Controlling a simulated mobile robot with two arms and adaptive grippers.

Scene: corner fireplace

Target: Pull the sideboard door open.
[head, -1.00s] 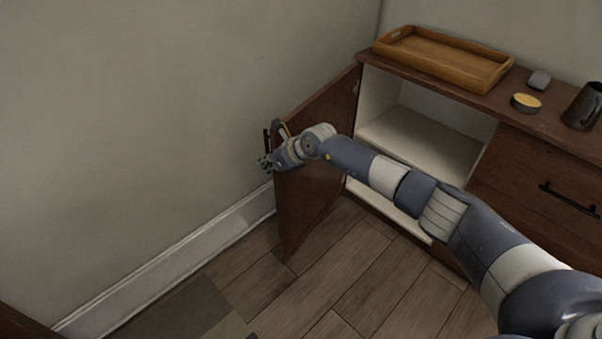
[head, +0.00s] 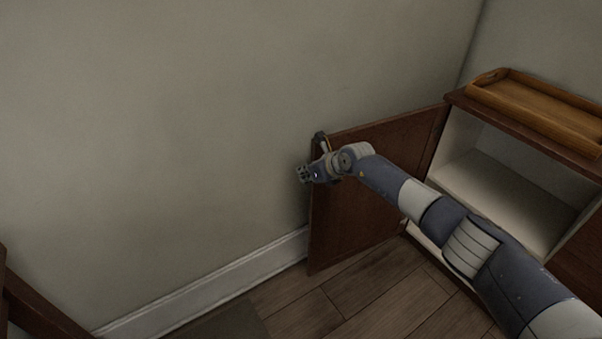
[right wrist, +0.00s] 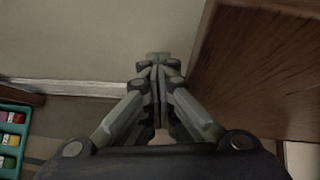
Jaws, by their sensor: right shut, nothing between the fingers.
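The sideboard (head: 475,101) stands at the right in the head view. Its brown door (head: 365,205) is swung wide open, its free edge close to the wall, and the pale interior (head: 490,195) shows. My right gripper (head: 304,174) is at the door's free edge, near the top, with the arm reaching across the door's inner face. In the right wrist view the fingers (right wrist: 158,62) are together and hold nothing, and the door (right wrist: 265,70) is beside them at the right. The door's handle is not clear to see. My left gripper is not in view.
A wooden tray (head: 530,100) lies on the sideboard top. The wall (head: 200,130) with its white baseboard (head: 215,280) is close beyond the gripper. A teal crate (right wrist: 12,135) with several coloured items is at the left in the right wrist view. Some wooden floor (head: 380,290) is clear.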

